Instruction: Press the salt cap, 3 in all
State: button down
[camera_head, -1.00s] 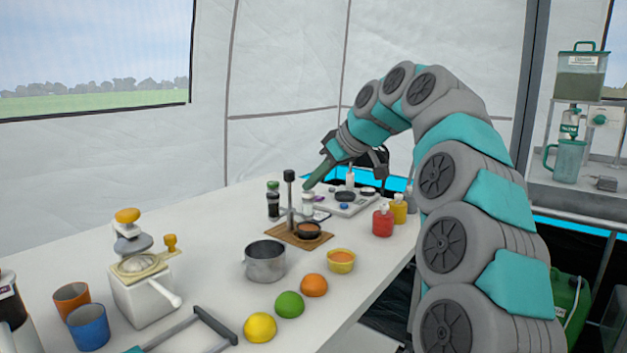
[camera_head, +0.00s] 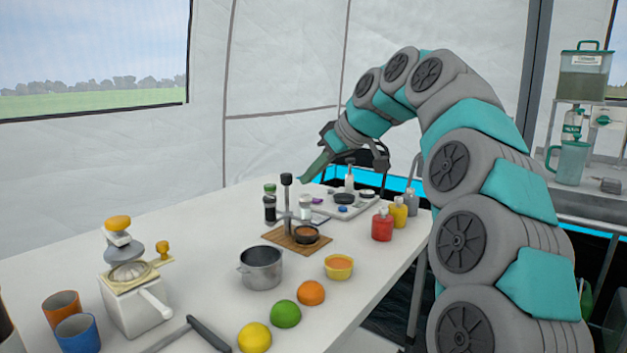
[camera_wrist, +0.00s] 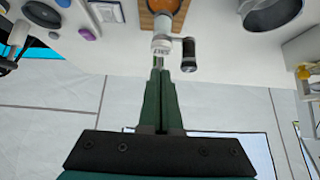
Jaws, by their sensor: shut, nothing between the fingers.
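The salt shaker (camera_head: 305,209) is a small clear jar with a pale cap, upright on the table beside the wooden board. In the wrist view a pale, labelled shaker (camera_wrist: 161,46), which looks like the salt, stands just beyond my fingertips. My gripper (camera_head: 303,180) has long green fingers, shut and empty, pointing down and left. Its tips are a little above the salt cap, with a visible gap in the head view. The fingers also show in the wrist view (camera_wrist: 160,75). A dark shaker with a green cap (camera_head: 270,206) stands left of the salt.
A grey scale-like tray (camera_head: 372,207) lies behind. Red (camera_head: 382,226) and yellow (camera_head: 399,212) bottles stand right. A metal pot (camera_head: 260,268) is in front.

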jog(key=v, duration=1)
jog(key=shift+r, duration=0.3)
